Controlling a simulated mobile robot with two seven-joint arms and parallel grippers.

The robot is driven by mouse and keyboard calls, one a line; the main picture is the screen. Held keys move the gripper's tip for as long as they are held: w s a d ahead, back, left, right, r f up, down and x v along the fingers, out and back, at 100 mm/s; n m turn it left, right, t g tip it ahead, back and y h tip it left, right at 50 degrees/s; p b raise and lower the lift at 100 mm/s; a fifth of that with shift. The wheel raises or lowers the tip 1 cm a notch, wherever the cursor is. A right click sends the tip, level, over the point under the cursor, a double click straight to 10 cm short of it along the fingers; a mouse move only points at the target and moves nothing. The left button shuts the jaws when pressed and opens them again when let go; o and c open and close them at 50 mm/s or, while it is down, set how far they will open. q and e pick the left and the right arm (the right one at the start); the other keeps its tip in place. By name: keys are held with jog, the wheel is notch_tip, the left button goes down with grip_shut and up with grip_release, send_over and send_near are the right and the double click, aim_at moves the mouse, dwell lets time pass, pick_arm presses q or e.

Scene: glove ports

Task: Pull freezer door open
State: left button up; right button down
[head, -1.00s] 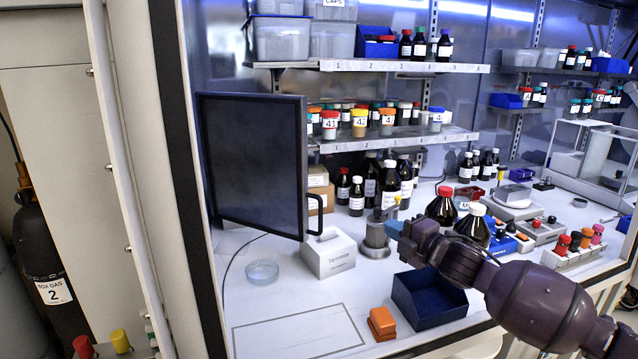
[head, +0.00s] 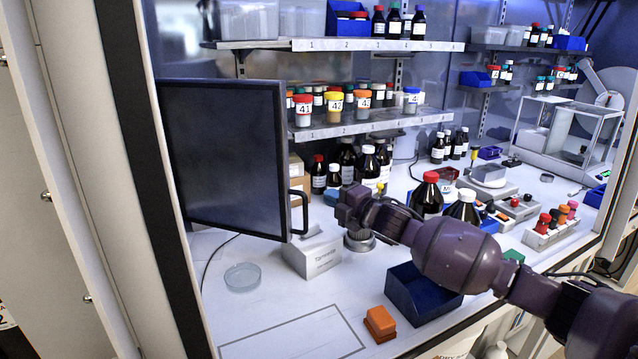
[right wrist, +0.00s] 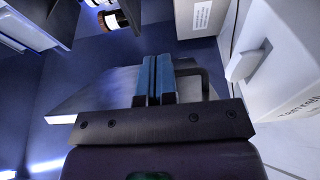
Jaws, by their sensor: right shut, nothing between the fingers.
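The freezer door (head: 225,160) is a dark upright panel at the left of the workspace in the head view. Its black bar handle (head: 304,212) is on the right edge. My right gripper (head: 340,209) is just right of the handle, above the white tissue box. In the right wrist view its two blue fingers (right wrist: 155,79) are shut together with nothing between them. The handle (right wrist: 206,82) shows right beside the fingers there, and the door (right wrist: 85,100) runs behind them. I cannot tell whether they touch. My left gripper is out of view.
The white tissue box (head: 313,256) stands below the handle. A glass dish (head: 242,277), orange block (head: 380,322) and blue bin (head: 418,292) are on the bench. Brown bottles (head: 427,196) stand behind my right arm. The front left bench is clear.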

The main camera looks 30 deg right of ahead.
jog(key=w, duration=0.8)
jog(key=shift+d+p, duration=0.3)
jog(key=shift+d, duration=0.1)
jog(key=shift+a, duration=0.1)
dwell(1.2)
